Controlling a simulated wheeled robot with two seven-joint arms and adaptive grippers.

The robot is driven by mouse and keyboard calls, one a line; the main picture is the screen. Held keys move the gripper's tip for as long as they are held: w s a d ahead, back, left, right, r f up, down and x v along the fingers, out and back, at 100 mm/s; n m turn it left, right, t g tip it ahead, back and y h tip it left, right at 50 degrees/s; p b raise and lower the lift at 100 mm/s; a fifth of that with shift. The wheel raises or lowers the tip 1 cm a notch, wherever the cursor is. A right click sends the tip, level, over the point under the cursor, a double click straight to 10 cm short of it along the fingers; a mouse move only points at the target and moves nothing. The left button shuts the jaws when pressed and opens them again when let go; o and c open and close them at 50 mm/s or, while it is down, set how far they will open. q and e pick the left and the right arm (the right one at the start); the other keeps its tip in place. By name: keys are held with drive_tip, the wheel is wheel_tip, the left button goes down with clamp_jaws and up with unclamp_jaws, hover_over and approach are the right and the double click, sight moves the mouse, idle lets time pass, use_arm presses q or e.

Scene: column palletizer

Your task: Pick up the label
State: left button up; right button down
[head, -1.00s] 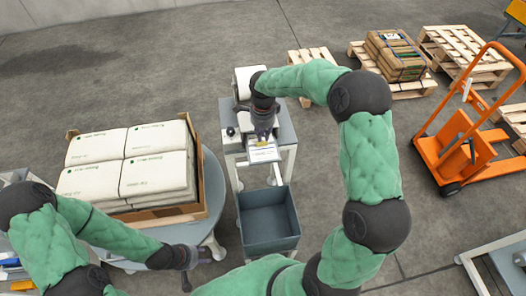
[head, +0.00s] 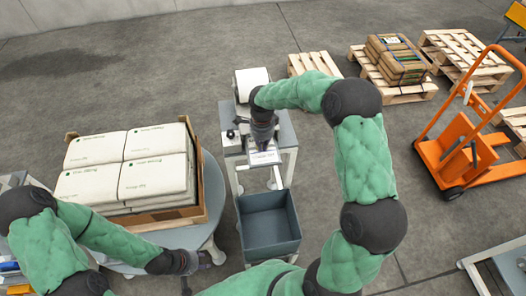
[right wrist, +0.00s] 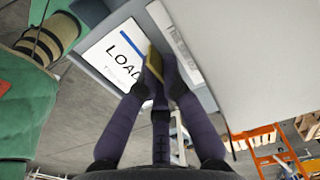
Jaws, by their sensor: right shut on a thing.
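The label (right wrist: 118,55) is a white card with a blue line and the letters "LOAD", lying flat in the right wrist view. It also shows in the head view (head: 264,158) on the small stand below the white printer. My right gripper (right wrist: 155,75) is shut on a yellow tab at the label's edge; in the head view the gripper (head: 262,143) comes down onto the stand from above. Whether the label touches the stand is unclear. My left gripper (head: 203,259) is low beside the round table, away from the label; its jaws are too small to read.
The white printer (head: 251,84) stands behind the gripper. A grey open bin (head: 269,224) stands in front of the stand. White sacks (head: 155,142) sit in a carton on the round table at left. Pallets (head: 462,54) and an orange pallet truck (head: 462,150) stand at right.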

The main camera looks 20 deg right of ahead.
sight(256, 159)
drive_tip(key=shift+r, duration=0.15)
drive_tip(key=shift+r, duration=0.3)
drive_tip(key=s+a+r+p, duration=0.3)
drive_tip(key=s+a+r, duration=0.5)
drive_tip(key=a+r, duration=0.3)
drive_tip(key=shift+s+r, duration=0.35)
drive_tip(key=shift+r, duration=0.2)
